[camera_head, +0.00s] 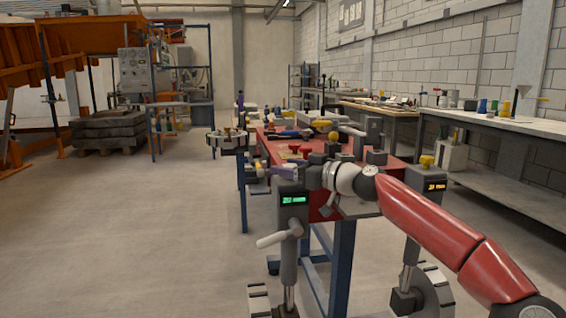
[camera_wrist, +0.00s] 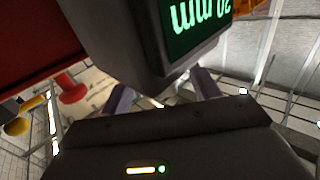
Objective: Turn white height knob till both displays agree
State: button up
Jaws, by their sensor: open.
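A dark box with a green display (camera_head: 294,200) tops the near left post. Its digits are too small to read surely in the head view. A second box with an amber display (camera_head: 436,186) tops the right post and seems to read about 20 mm. A white lever handle (camera_head: 271,240) sticks out left from the left post; I cannot tell whether it is the height knob. My gripper (camera_head: 272,172) is open, just above the green-display box. In the wrist view, the green display (camera_wrist: 196,22) is upside down and partly cut off, beyond my open gripper (camera_wrist: 162,88).
A red-topped bench (camera_head: 325,205) with tools and clamps stands behind the posts. A yellow knob (camera_head: 427,161) tops the right box. A red knob (camera_wrist: 70,88) shows in the wrist view. The floor at left is open. Long workbenches (camera_head: 470,165) line the right wall.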

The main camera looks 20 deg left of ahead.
jog(key=shift+x, duration=0.85)
jog(key=c, duration=1)
jog(key=shift+o, duration=0.2)
jog(key=shift+f, duration=0.1)
jog(key=shift+t+b, duration=0.45)
jog(key=shift+t, duration=0.05)
